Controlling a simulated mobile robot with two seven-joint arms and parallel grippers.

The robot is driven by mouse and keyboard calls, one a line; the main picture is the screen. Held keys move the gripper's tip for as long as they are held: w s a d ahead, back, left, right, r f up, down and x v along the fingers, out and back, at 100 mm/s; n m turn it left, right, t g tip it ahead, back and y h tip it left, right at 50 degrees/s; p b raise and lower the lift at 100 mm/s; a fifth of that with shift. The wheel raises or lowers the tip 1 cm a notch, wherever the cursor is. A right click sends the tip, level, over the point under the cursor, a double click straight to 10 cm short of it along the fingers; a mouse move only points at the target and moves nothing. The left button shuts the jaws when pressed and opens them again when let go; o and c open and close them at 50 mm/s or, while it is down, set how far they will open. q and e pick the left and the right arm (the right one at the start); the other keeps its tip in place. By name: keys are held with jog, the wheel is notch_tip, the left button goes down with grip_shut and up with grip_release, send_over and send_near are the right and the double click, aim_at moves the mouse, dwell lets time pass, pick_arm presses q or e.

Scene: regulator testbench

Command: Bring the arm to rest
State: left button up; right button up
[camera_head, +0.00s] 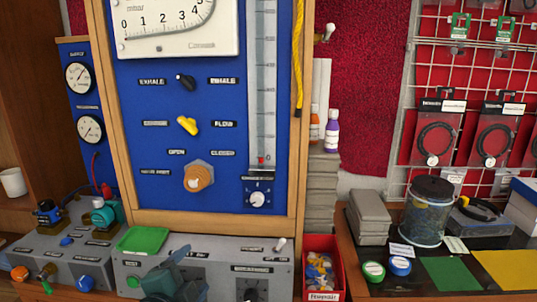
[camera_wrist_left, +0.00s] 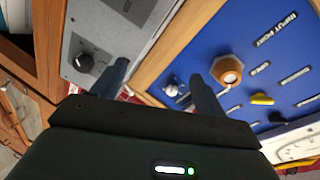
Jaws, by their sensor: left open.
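My left gripper (camera_head: 178,274) is low in the head view, in front of the grey control box (camera_head: 215,262) below the blue panel. In the left wrist view the same gripper (camera_wrist_left: 158,72) has its two dark fingers spread, with nothing held between them. The blue panel (camera_head: 215,110) stands behind it, with an orange-brown knob (camera_head: 198,177), a yellow lever (camera_head: 187,124) and a black lever (camera_head: 185,81). The orange-brown knob (camera_wrist_left: 227,70) also shows beyond the right finger in the left wrist view. Whether the gripper touches the box cannot be told. My right gripper is out of view.
A second box with valves (camera_head: 60,255) is at the left. The right-hand table holds a jar (camera_head: 427,212), grey blocks (camera_head: 368,217) and coloured mats (camera_head: 450,274).

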pick_arm(q)
jog(key=s+f+n+g, duration=0.2)
jog(key=s+f+n, duration=0.4)
jog(key=s+f, duration=0.4)
jog(key=s+d+f+n+g, duration=0.1)
jog(key=s+f+n+g, duration=0.2)
jog(key=s+f+n, duration=0.3)
jog(key=s+f, duration=0.4)
jog(key=f, duration=0.5)
jog(key=shift+d+h, duration=0.2)
jog(key=shift+h, duration=0.1)
jog(key=shift+s, duration=0.1)
jog(key=shift+c, duration=0.3)
